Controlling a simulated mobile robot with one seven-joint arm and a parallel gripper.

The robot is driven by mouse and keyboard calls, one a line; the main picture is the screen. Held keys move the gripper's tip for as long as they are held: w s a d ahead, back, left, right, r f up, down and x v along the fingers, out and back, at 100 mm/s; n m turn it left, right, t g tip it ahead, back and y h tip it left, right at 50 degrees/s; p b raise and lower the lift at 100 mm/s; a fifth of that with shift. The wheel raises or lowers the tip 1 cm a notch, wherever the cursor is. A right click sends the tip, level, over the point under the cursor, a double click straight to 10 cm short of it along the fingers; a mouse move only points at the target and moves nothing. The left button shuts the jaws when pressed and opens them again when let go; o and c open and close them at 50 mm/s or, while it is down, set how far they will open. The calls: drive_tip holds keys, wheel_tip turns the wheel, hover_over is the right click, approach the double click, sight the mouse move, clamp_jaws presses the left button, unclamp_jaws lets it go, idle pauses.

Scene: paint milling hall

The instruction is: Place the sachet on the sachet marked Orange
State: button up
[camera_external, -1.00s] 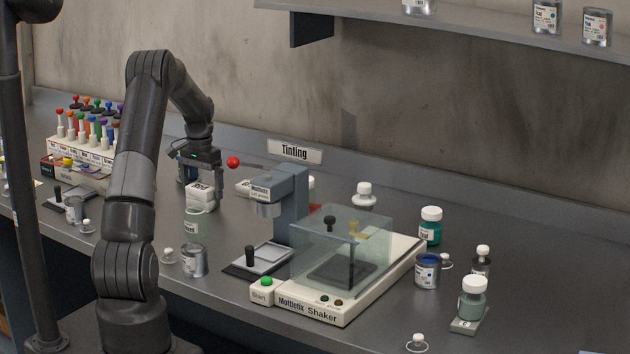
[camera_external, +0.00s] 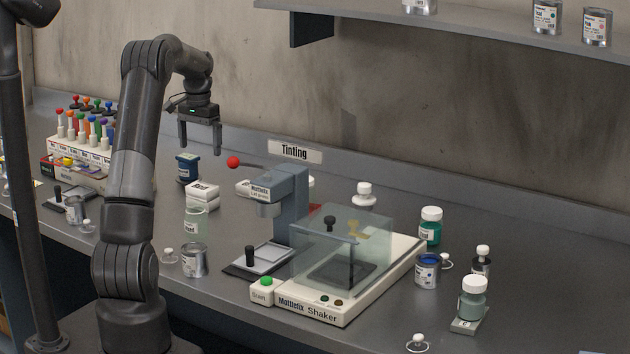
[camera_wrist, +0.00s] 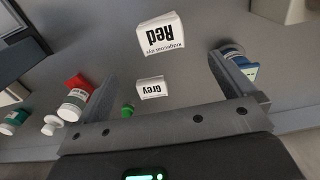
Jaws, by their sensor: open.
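In the wrist view I see a white sachet marked Red (camera_wrist: 160,35) and a smaller-looking one marked Grey (camera_wrist: 152,88). No label reading Orange is legible.
A blue can (camera_external: 187,168) stands just behind the stack, and a greenish glass (camera_external: 195,222) just in front. The tinting machine (camera_external: 288,195) with its red-knobbed lever (camera_external: 233,162) stands to the right. A rack of coloured-top bottles (camera_external: 85,150) stands left.

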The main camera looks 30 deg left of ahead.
drive_tip(key=s+d+r+t, duration=0.1)
drive_tip(key=s+d+r, duration=0.5)
drive_tip(key=d, duration=0.3)
drive_tip(key=s+d+r+t, duration=0.1)
drive_tip(key=s+d+r, duration=0.55)
drive_tip(key=d, duration=0.25)
drive_tip(key=s+d+f+t, duration=0.1)
drive_tip(key=s+d, duration=0.4)
drive_tip(key=s, duration=0.5)
drive_tip(key=s+d+f+t, duration=0.2)
drive_tip(key=s+d, duration=0.4)
drive_tip(key=s, duration=0.4)
drive_tip(key=shift+s+f+t, duration=0.2)
drive_tip(key=shift+f+t, duration=0.1)
drive_tip(key=shift+f, duration=0.3)
